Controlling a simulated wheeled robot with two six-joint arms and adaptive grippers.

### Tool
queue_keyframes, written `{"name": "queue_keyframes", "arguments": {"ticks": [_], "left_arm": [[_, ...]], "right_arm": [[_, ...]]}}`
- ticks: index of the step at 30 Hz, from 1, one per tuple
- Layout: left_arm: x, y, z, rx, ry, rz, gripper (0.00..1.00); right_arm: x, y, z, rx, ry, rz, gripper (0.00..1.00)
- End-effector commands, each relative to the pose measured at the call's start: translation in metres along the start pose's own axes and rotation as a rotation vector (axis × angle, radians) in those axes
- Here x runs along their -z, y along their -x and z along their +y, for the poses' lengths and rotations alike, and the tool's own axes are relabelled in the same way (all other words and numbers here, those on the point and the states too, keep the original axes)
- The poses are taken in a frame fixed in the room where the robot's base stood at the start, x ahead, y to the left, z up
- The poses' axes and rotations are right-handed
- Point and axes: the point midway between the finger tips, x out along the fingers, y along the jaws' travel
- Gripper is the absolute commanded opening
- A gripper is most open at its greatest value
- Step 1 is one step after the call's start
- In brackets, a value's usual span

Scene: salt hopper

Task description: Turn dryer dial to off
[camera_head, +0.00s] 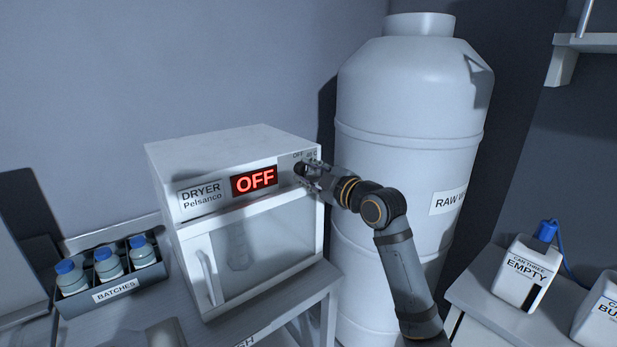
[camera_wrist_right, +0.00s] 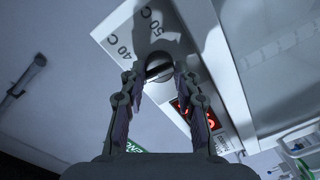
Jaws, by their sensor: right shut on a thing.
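The white dryer (camera_head: 230,165) stands on a bench, with a red lit display (camera_head: 254,180) reading OFF on its front panel. Its dial (camera_head: 301,170) is at the right end of the panel, partly hidden by my right gripper (camera_head: 312,178). In the right wrist view the dark round dial (camera_wrist_right: 159,67) has a light bar across it and sits between the fingertips of my right gripper (camera_wrist_right: 159,76), which is shut on it. The marks 40 C and 50 C show beside the dial. My left gripper is not in view.
The dryer's door (camera_head: 255,250) is closed, with a handle at its left and a flask (camera_head: 238,248) behind the glass. A rack labelled BATCHES (camera_head: 113,287) holds blue-capped bottles at left. A large white tank (camera_head: 410,110) stands close behind my right arm. White cans (camera_head: 527,272) stand at right.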

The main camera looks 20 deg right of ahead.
Motion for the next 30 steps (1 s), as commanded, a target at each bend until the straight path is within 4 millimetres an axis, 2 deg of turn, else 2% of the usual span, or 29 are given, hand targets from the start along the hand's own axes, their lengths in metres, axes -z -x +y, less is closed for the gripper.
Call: {"name": "queue_keyframes", "arguments": {"ticks": [9, 26, 27, 30], "left_arm": [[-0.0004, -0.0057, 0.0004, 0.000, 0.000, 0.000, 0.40], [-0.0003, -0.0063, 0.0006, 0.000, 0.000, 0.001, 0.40], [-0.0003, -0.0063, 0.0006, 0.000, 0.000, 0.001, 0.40], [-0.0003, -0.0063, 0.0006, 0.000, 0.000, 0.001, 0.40]], "right_arm": [[0.0004, 0.0001, -0.0001, -0.004, 0.127, -0.003, 0.00], [0.0007, 0.0002, 0.0005, -0.006, 0.158, -0.004, 0.00], [0.0007, 0.0002, 0.0005, -0.006, 0.158, -0.004, 0.33], [0.0007, 0.0002, 0.0005, -0.006, 0.158, -0.004, 0.46]]}}
